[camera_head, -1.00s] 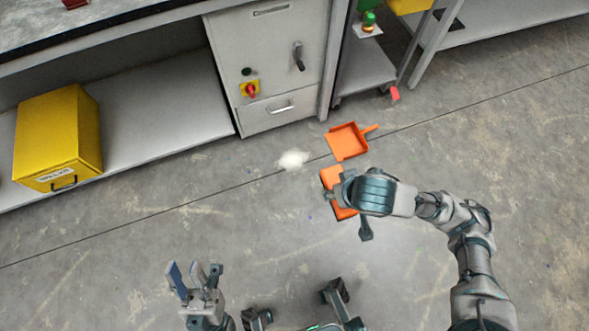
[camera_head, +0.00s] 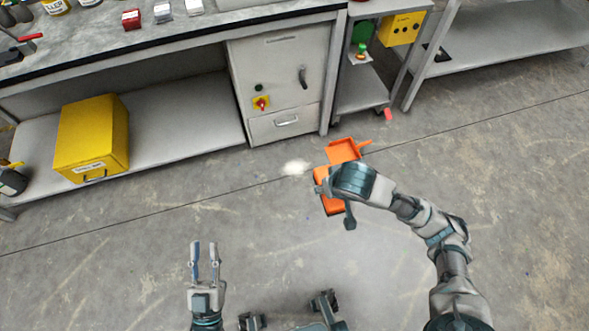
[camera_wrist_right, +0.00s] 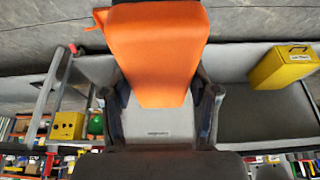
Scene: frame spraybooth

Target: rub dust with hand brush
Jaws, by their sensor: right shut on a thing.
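A small pile of white dust (camera_head: 295,167) lies on the floor. An orange dustpan (camera_head: 343,150) lies to its right, its handle pointing right. My right gripper (camera_head: 336,201) is shut on the orange hand brush (camera_head: 331,207), to the right of and nearer than the dust. The brush overlaps the dustpan in the head view; I cannot tell whether they touch. The brush also fills the upper middle of the right wrist view (camera_wrist_right: 155,50), between the fingers. Its bristles are hidden. My left gripper (camera_head: 204,250) is open and empty over the floor at lower left.
A grey cabinet (camera_head: 280,85) and a workbench (camera_head: 150,50) stand behind the dust. A yellow box (camera_head: 90,135) sits on the low shelf at left. A wheeled cart (camera_head: 362,88) stands beyond the dustpan. The floor in front and to the right is clear.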

